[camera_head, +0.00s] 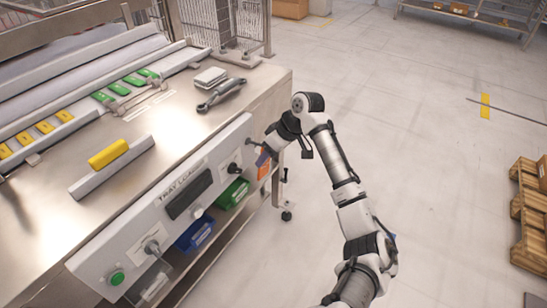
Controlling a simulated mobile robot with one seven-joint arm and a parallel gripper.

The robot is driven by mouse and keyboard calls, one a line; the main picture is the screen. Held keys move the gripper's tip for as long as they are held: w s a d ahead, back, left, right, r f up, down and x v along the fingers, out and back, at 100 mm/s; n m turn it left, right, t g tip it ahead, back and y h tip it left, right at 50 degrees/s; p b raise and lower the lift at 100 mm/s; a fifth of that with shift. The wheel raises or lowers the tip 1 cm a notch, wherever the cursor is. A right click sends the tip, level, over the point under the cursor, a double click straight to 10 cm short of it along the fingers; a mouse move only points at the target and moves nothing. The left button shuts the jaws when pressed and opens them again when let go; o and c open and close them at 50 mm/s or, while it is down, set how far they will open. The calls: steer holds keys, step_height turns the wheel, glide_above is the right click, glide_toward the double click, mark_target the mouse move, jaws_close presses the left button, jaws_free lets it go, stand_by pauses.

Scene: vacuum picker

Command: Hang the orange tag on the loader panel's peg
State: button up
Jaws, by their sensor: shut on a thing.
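The orange tag (263,170) is at the right end of the loader panel, small and partly hidden. My gripper (264,155) is shut on the tag and holds it close in front of the panel. The loader panel (135,240) is the pale, slanted front of the steel bench, lettered "TRAY LOADER". A dark, peg-like piece (250,142) sticks out near the panel's right end, right beside my gripper. I cannot tell whether the tag touches it or hangs around it.
The panel also carries a black knob (233,168), a dark display (189,195), a grey lever (152,246) and a green button (117,278). Green (232,194) and blue (194,234) bins sit below. A grey-handled tool (221,95) lies on the bench.

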steer(key=shift+w+a+f, duration=0.25)
steer(key=shift+w+a, duration=0.45)
steer(key=shift+a, duration=0.25)
steer(key=shift+w+a+f, duration=0.25)
steer(key=shift+w+a, duration=0.4)
steer(key=shift+a, duration=0.25)
steer(key=shift+f, duration=0.1)
steer(key=o, duration=1.1)
